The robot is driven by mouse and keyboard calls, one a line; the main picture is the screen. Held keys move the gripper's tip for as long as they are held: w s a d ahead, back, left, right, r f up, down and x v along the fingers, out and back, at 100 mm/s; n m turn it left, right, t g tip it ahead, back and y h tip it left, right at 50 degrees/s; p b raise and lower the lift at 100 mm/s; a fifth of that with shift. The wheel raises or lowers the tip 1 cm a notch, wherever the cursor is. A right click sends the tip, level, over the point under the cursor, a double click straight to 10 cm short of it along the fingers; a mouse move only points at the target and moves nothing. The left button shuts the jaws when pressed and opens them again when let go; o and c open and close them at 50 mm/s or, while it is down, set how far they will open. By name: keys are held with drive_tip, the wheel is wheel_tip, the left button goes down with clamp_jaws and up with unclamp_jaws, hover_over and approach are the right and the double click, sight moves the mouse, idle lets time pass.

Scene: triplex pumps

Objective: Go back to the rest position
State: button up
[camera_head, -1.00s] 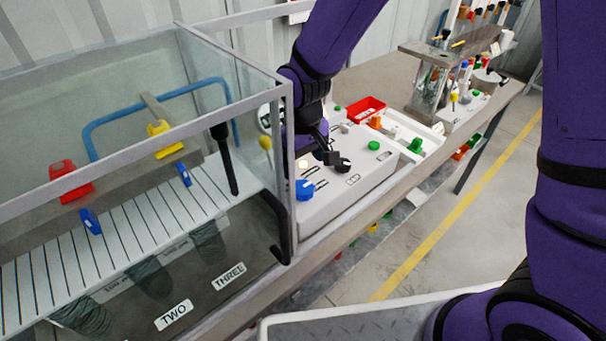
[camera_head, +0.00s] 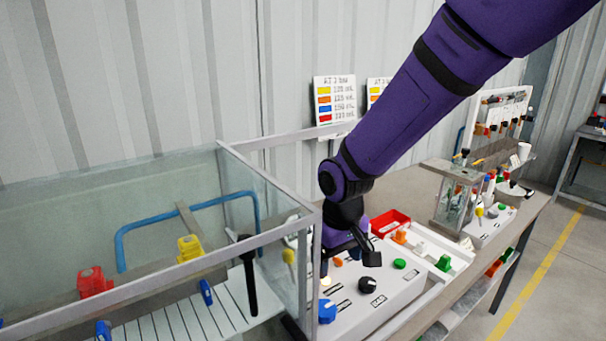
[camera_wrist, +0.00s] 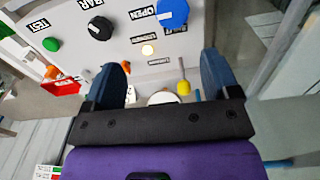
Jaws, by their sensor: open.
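My gripper (camera_head: 365,252) is above the white control panel (camera_head: 385,300) in the head view, its jaws empty. The black round knob (camera_head: 367,285) is just below it, apart from it. In the wrist view, the two dark fingers stand wide apart, with my gripper (camera_wrist: 163,72) open over the panel. There the blue knob (camera_wrist: 172,12) by the OPEN label and the black knob (camera_wrist: 100,27) lie beyond the fingertips. A green knob (camera_wrist: 51,44) sits by the TEST label. A small lit button (camera_wrist: 147,50) shows between the fingers.
A glass tank (camera_head: 180,165) with a metal frame stands close on the left, with red (camera_head: 95,282) and yellow (camera_head: 189,248) valves. A red tray (camera_head: 391,222) and a glass box (camera_head: 457,200) stand beyond the panel. Open floor lies at the right.

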drive_tip(key=s+d+r+m+t, duration=0.1)
drive_tip(key=s+d+r, duration=0.1)
drive_tip(key=d+r, duration=0.55)
drive_tip(key=s+d+r+m+t, duration=0.3)
drive_tip(key=s+d+r+m, duration=0.2)
drive_tip(key=s+d+r, duration=0.7)
drive_tip(key=s+d, duration=0.3)
drive_tip(key=s, duration=0.1)
drive_tip(key=shift+s+r+t, duration=0.3)
drive_tip(key=shift+t, duration=0.1)
drive_tip(key=shift+c, duration=0.2)
idle(0.5)
